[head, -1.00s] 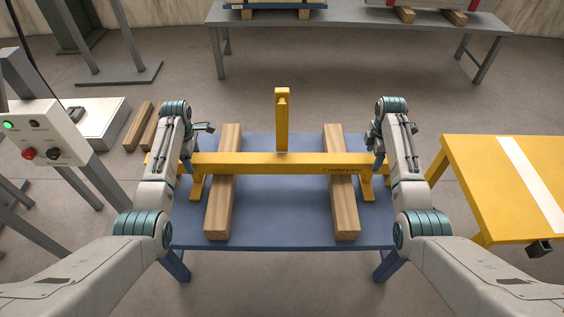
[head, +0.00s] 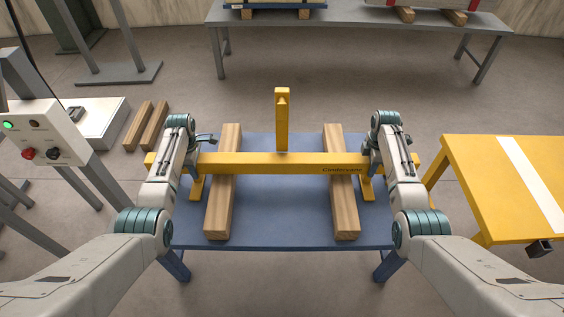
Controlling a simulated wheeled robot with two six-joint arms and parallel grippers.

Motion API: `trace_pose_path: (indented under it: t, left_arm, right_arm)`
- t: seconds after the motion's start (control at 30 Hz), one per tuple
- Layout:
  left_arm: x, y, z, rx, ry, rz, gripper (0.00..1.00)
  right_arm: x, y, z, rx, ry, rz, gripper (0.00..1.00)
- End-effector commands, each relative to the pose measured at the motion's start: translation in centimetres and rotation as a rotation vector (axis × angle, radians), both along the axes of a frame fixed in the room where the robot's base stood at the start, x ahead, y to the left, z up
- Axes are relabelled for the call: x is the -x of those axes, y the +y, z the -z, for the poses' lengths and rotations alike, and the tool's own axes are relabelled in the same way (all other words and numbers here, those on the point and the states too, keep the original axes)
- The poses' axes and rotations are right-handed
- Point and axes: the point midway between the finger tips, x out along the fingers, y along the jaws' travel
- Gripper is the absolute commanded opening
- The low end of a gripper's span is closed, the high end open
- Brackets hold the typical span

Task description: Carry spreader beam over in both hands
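The yellow spreader beam (head: 270,163) lies crosswise on two wooden blocks (head: 222,195) (head: 345,205) on a blue table (head: 283,215). An upright yellow post rises at its middle, and a yellow leg hangs near each end. My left gripper (head: 190,165) is at the beam's left part, just outside the left block. My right gripper (head: 372,163) is at its right part, just outside the right block. My wrists hide most of both grippers, so I cannot tell whether the fingers are open or touch the beam.
A yellow table (head: 495,185) with a white stripe stands at the right. A control box (head: 40,140) on a grey stand is at the left, with two loose timbers (head: 146,126) on the floor beyond. A grey bench (head: 350,17) stands at the back. Open floor lies between.

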Motion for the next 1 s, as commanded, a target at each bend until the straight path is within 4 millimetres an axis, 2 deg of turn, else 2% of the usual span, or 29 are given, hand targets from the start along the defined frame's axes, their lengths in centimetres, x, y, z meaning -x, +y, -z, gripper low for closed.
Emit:
trace_pose_path:
  t: [0.03, 0.1, 0.37, 0.4, 0.67, 1.0]
  left_arm:
    - [0.0, 0.0, 0.0, 0.000, -0.001, 0.000, 0.08]
    - [0.0, 0.0, 0.0, 0.000, -0.001, 0.000, 0.00]
    - [0.0, 0.0, 0.0, 0.000, -0.001, -0.001, 0.00]
    - [-0.3, 0.0, -0.6, -0.001, -0.009, -0.001, 0.00]
    - [-0.3, 0.0, -0.9, -0.001, -0.008, -0.001, 0.00]
    - [-0.3, 0.1, -3.2, -0.001, -0.009, -0.001, 0.00]
  right_arm:
    - [0.0, 0.0, 0.0, 0.000, 0.000, 0.000, 0.08]
    - [0.0, 0.0, 0.0, 0.000, 0.000, 0.000, 0.00]
    - [0.0, 0.0, 0.0, 0.000, 0.001, 0.000, 0.00]
    - [-0.3, 0.0, -0.6, 0.000, -0.007, 0.000, 0.00]
    - [-0.3, 0.0, -1.0, 0.000, -0.006, 0.000, 0.00]
    - [-0.3, 0.0, -3.2, 0.000, -0.007, 0.000, 0.00]
